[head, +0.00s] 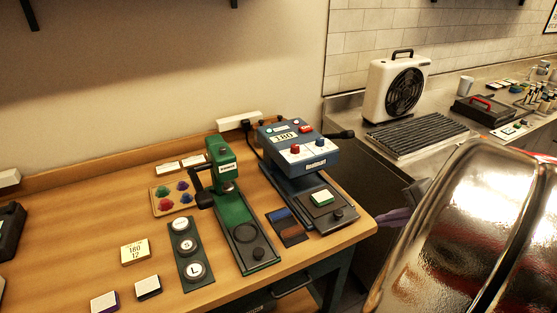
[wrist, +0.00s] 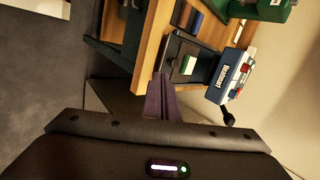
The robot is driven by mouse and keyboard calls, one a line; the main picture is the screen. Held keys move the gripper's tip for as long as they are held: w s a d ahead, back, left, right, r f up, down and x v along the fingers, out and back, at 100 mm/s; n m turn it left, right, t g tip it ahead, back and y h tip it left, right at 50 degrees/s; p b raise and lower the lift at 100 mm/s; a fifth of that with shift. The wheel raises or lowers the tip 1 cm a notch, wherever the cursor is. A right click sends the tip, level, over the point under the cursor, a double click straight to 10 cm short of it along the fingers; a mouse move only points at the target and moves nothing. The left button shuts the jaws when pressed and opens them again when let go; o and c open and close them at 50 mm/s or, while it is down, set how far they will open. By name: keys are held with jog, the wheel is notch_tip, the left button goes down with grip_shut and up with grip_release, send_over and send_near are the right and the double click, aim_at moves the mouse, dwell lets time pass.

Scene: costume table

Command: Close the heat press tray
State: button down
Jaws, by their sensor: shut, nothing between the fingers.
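The blue heat press (head: 305,158) stands at the right end of the wooden table. Its dark tray (head: 317,213) is slid out toward the table's front edge. A green and white block (head: 321,198) lies on it, and a dark knob (head: 339,213) is at its front. My gripper (head: 392,217), with purple fingers, is right of the tray, apart from it and beyond the table's edge. In the wrist view the fingers of my gripper (wrist: 160,80) are shut and empty, below the tray (wrist: 174,46); the heat press (wrist: 226,82) is to the right.
A green press (head: 228,195) stands left of the heat press, with a blue and brown swatch board (head: 287,228) between them. A grey counter at right holds a white fan heater (head: 398,88) and a ridged dark mat (head: 418,131). A black cable runs behind the heat press.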

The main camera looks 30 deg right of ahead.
jog(key=shift+s+d+r, duration=0.1)
jog(key=shift+s+d, duration=0.05)
jog(key=shift+d, duration=0.2)
send_near(339, 219)
notch_tip(339, 219, down, 3)
jog(key=shift+w+a, duration=0.2)
jog(key=shift+w, duration=1.2)
jog(key=shift+w, duration=0.1)
